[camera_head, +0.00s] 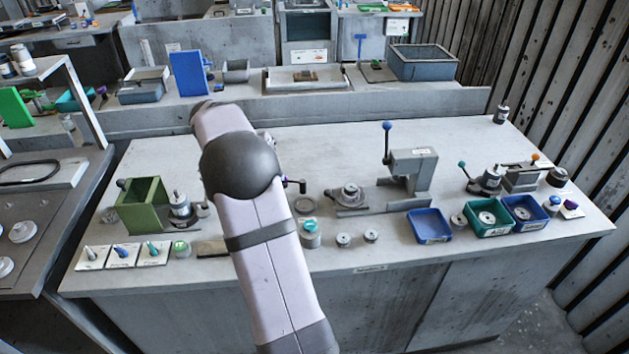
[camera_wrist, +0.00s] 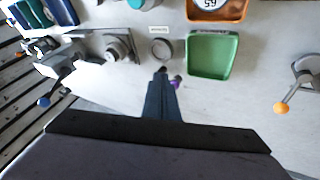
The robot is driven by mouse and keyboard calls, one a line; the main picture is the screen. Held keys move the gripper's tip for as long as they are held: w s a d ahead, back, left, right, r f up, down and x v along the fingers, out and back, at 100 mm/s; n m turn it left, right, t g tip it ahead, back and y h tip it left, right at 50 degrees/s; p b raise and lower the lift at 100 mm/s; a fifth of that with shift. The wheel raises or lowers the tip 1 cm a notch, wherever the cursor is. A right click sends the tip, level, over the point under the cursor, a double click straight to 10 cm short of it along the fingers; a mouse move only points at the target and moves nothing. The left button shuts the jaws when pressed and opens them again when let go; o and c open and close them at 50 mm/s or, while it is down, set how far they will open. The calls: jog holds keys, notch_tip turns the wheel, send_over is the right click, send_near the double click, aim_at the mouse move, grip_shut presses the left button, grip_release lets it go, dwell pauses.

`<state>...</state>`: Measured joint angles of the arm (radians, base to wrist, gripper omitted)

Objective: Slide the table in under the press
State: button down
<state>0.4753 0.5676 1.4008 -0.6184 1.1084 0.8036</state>
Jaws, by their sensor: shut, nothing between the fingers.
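The press (camera_head: 412,168), a grey block with an upright blue-knobbed lever (camera_head: 387,140), stands on the right-centre of the bench. The sliding table (camera_head: 349,193), with a round part on it, sits on the base to the left of the press head, out from under it. In the wrist view the table (camera_wrist: 118,48) is at the upper left, with the blue-knobbed lever (camera_wrist: 44,101) beyond it. My gripper (camera_wrist: 161,71) is shut and empty, apart from the table, on the side away from the press. In the head view my own arm largely hides it.
A purple knob (camera_wrist: 177,82) is close by my fingertips. A small ring (camera_wrist: 162,48) and a green tray (camera_wrist: 208,70) are near. An orange-knobbed lever (camera_wrist: 281,107) is at the right of the wrist view. Small round parts (camera_head: 343,240) lie in front of the table.

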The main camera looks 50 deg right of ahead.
aim_at(359, 191)
jog(key=shift+s+d+r+m+g, duration=0.1)
jog(key=shift+s+d+m+g, duration=0.1)
jog(key=shift+d, duration=0.4)
jog(key=shift+s+d+r+m+g, duration=0.1)
jog(key=shift+s+d+m, duration=0.1)
jog(key=shift+d, duration=0.35)
jog(key=shift+f, duration=0.15)
jog(key=p+x, duration=0.4)
jog(key=x, duration=0.5)
jog(key=shift+s+d+f, duration=0.1)
jog(key=shift+d+f, duration=0.15)
jog(key=shift+d, duration=0.1)
jog(key=shift+s+d+f+p, duration=0.1)
jog(key=shift+s+d+p, duration=0.6)
jog(key=shift+s, duration=0.2)
jog(key=shift+s+d+f+p, duration=0.3)
jog(key=shift+s+d, duration=0.05)
jog(key=shift+s, duration=0.3)
jog(key=s+d+b, duration=0.4)
jog(key=s+d, duration=0.5)
jog(key=shift+s+d, duration=0.15)
jog(key=shift+s+d+r, duration=0.1)
jog(key=shift+s+d, duration=0.05)
jog(key=shift+s, duration=0.05)
